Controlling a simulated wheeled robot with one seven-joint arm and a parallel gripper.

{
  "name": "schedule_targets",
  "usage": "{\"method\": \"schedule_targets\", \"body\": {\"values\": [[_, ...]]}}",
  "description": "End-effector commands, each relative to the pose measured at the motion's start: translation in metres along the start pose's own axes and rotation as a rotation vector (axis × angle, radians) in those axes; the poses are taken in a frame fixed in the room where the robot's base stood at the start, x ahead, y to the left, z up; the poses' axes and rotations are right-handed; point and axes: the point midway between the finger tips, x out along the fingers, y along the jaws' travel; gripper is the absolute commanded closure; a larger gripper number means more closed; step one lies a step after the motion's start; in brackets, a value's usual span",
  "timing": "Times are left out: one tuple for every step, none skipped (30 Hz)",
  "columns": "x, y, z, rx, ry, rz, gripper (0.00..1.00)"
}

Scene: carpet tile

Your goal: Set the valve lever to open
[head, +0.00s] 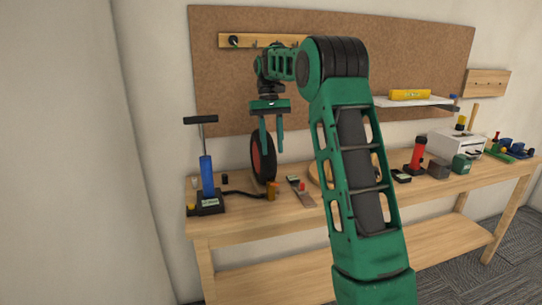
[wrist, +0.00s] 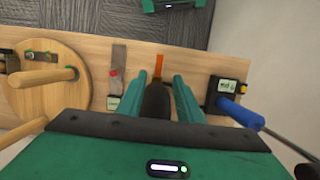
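No part is clearly marked as the valve lever. An orange piece (head: 271,190) at the end of a dark hose lies in front of a black wheel with a red hub (head: 256,160); it also shows in the wrist view (wrist: 158,66). A grey strip with a red knob (head: 302,190) lies to its right, and also shows in the wrist view (wrist: 115,72). I cannot tell which is the lever. My gripper (head: 271,152) is open and empty, pointing down above the bench. In the wrist view, the dark wheel top (wrist: 156,102) appears between the spread fingers.
A blue-barrelled pump (head: 207,178) stands left on the wooden bench (head: 230,222). A wooden disc with pegs (wrist: 45,75) is on the wrist view's left. A red-and-black tool (head: 416,155) and a white box (head: 455,145) stand further right.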

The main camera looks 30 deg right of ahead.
Motion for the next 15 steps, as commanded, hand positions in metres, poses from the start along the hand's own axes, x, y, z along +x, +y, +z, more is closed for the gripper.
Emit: {"method": "schedule_targets", "body": {"values": [[-0.0013,0.0,-0.0002,0.0,0.0,0.0,0.67],[-0.0016,0.0,-0.0002,0.0,0.0,0.0,0.67],[-0.0019,-0.0001,-0.0001,0.0,0.0,0.0,0.67],[-0.0018,-0.0001,-0.0001,0.0,0.0,0.0,0.67],[-0.0018,-0.0001,-0.0001,0.0,0.0,0.0,0.67],[-0.0017,-0.0001,-0.0001,0.0,0.0,0.0,0.67],[-0.0016,-0.0001,-0.0001,0.0,0.0,0.0,0.67],[-0.0016,-0.0001,-0.0001,0.0,0.0,0.0,0.67],[-0.0016,-0.0001,-0.0001,0.0,0.0,0.0,0.67],[-0.0015,-0.0001,0.0001,0.0,0.001,0.0,0.67],[-0.0015,-0.0002,0.0006,0.0,0.004,0.0,0.67],[-0.0012,-0.0005,0.0015,0.0,0.013,-0.001,0.67],[-0.0009,-0.0008,0.0025,0.0,0.022,-0.001,0.67],[-0.0007,-0.0011,0.0041,-0.001,0.035,-0.002,0.67],[-0.0004,-0.0017,0.0068,-0.001,0.059,-0.004,0.67]]}}
